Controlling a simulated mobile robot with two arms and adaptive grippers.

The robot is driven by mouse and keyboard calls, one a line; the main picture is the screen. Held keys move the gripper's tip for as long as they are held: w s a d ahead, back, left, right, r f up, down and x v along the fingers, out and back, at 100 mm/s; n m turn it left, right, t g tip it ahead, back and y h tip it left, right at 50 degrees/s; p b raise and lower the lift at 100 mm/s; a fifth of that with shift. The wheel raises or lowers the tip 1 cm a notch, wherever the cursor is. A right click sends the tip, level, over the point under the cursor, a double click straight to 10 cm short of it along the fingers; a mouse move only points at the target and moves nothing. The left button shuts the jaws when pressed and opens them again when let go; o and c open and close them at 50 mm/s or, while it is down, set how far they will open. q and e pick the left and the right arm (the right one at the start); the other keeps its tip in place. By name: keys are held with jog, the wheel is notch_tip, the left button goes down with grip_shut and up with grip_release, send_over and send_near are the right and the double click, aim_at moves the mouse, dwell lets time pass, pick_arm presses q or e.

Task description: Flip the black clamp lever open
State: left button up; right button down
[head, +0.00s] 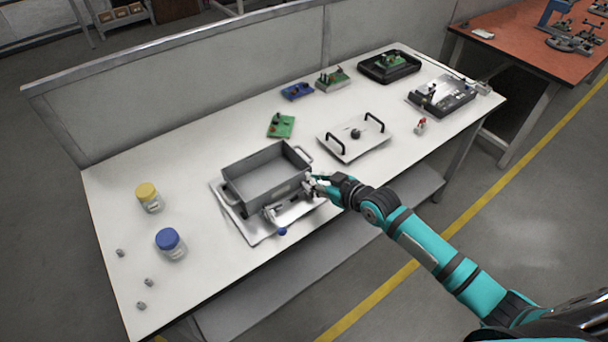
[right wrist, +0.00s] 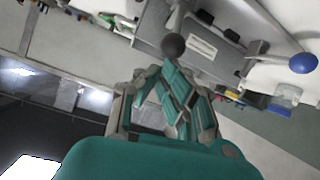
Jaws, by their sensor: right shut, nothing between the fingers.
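A grey open box (head: 262,182) stands on a pale base plate (head: 232,217) on the table, with toggle clamps on its near side. The black clamp lever shows by its ball knob (right wrist: 174,45) in the right wrist view, right by my fingertips; I cannot tell whether they touch. In the head view I cannot make out this knob at my gripper. A second lever with a blue knob (head: 282,231) is at the near edge; its knob also shows in the right wrist view (right wrist: 302,63). My right gripper (head: 315,186) is shut and empty at the box's near right corner.
A lid with two black handles (head: 356,136) lies to the right of the box. Jars with yellow (head: 146,191) and blue (head: 168,239) caps stand at the left. Green boards and a dark device (head: 442,95) stand farther back and right.

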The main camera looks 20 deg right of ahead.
jog(key=s+f+t+y+b, duration=0.1)
jog(key=t+b, duration=0.1)
jog(key=b, duration=0.2)
jog(key=s+d+f+t+y+b, duration=0.1)
jog(key=s+f+t+b, duration=0.1)
jog(key=b, duration=0.3)
jog(key=s+d+f+t+y+b, duration=0.1)
jog(key=f+t+b, duration=0.1)
jog(key=b, duration=0.3)
jog(key=shift+s+t, duration=0.4)
jog(key=shift+t, duration=0.4)
jog(key=shift+s+f+b, duration=0.25)
jog(key=shift+b, duration=0.5)
jog(key=shift+r+p, duration=0.3)
jog(key=shift+r, duration=0.05)
jog(key=s+d+p, duration=0.1)
jog(key=s+d, duration=0.2)
jog(key=s, duration=0.6)
jog(key=shift+f, duration=0.15)
